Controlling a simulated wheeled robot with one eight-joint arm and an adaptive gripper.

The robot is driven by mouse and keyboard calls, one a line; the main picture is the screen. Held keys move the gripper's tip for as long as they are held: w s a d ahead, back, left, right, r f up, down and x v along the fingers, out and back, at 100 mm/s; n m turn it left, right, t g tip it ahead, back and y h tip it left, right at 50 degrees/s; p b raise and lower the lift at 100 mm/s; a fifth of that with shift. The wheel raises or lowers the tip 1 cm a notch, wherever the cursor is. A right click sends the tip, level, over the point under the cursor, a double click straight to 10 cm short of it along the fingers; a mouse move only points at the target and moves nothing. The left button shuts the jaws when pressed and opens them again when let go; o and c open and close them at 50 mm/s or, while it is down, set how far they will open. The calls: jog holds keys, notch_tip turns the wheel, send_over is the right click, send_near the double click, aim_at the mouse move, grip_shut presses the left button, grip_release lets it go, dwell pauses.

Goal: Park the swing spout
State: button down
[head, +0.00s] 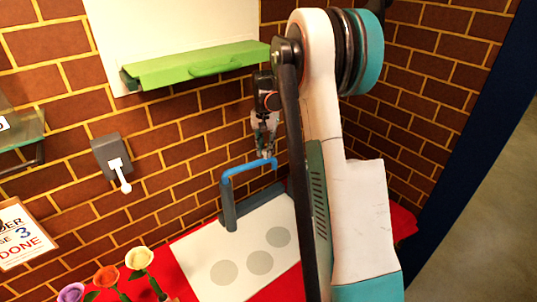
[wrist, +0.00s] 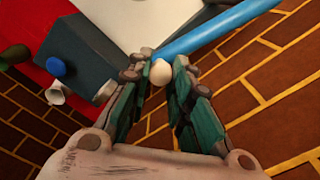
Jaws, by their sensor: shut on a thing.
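The blue swing spout (head: 248,167) rises from a grey-blue post at the back of a pale board. Its arm reaches to the right and turns down at the tip. My gripper (head: 266,155) is over the spout's far end, with its fingers pointing down. In the wrist view, the blue spout tube (wrist: 215,30) runs to the upper right beyond my gripper (wrist: 160,78). A cream round knob (wrist: 160,72) sits between the fingertips, which are closed on it. The knob appears to be on the spout, though the joint is partly hidden.
The pale board (head: 213,250) with grey circles lies on the red table (head: 188,247). Flowers (head: 139,258) stand at the front left. A grey wall box with a white lever (head: 119,172) is left of the spout. A green ledge (head: 195,66) hangs above. Brick wall is close behind.

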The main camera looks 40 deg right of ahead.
jog(key=shift+w+d+n, duration=0.15)
jog(key=shift+w+n, duration=0.75)
jog(key=shift+w, duration=0.25)
jog(key=c, duration=1.4)
grip_release()
